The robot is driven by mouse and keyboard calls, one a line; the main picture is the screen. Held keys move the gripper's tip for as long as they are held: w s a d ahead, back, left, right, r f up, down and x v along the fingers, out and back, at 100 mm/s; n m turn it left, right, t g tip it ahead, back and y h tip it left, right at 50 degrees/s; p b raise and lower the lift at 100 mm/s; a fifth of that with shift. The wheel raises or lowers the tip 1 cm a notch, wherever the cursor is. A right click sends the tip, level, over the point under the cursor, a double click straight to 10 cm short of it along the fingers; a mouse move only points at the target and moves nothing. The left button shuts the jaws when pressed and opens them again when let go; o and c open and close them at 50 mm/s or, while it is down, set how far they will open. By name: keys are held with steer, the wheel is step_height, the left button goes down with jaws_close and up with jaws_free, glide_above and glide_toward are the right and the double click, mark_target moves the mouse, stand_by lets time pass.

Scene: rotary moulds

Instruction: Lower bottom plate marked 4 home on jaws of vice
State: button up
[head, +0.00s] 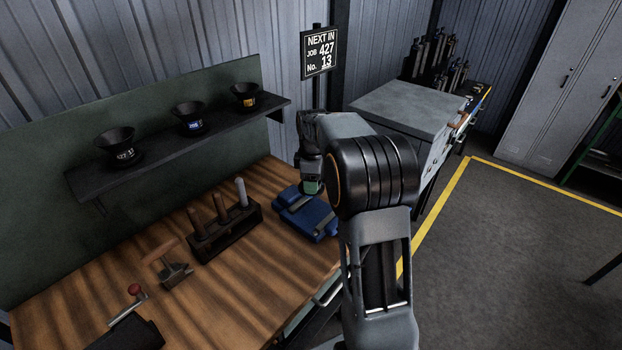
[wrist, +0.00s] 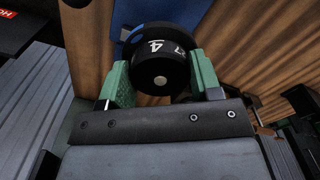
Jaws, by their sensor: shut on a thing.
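The bottom plate (wrist: 152,50) is a black round piece with a white 4 on its side and a smaller 27 beside it; it has a pale round stud on the near face. In the wrist view it sits between the two green fingers of my gripper (wrist: 160,78), which is shut on it. The blue vice (head: 316,220) lies on the bench with grey jaws, and part of it shows behind the plate in the wrist view (wrist: 122,22). In the head view my gripper (head: 312,186) is over the vice's back-left part. The plate is hidden there, and I cannot tell whether it touches the jaws.
On the wooden bench (head: 100,285), left of the vice, are a rack (head: 225,235) with upright handled tools and a wooden-handled tool (head: 170,265). A shelf (head: 170,150) with three black cups is behind. A grey cabinet (head: 400,110) stands beyond my arm.

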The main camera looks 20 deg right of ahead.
steer(key=b, duration=0.4)
glide_above(313, 213)
steer(key=shift+w+a+f, duration=0.1)
steer(key=shift+a+f, duration=0.05)
steer(key=shift+f, duration=2.75)
steer(key=shift+f+b, duration=0.75)
steer(key=shift+f, duration=0.35)
steer(key=shift+f+b, duration=0.35)
steer(key=shift+f, duration=0.65)
steer(key=o, duration=0.9)
steer(key=shift+o, duration=1.4)
steer(key=shift+f, duration=0.1)
step_height(313, 213, up, 14)
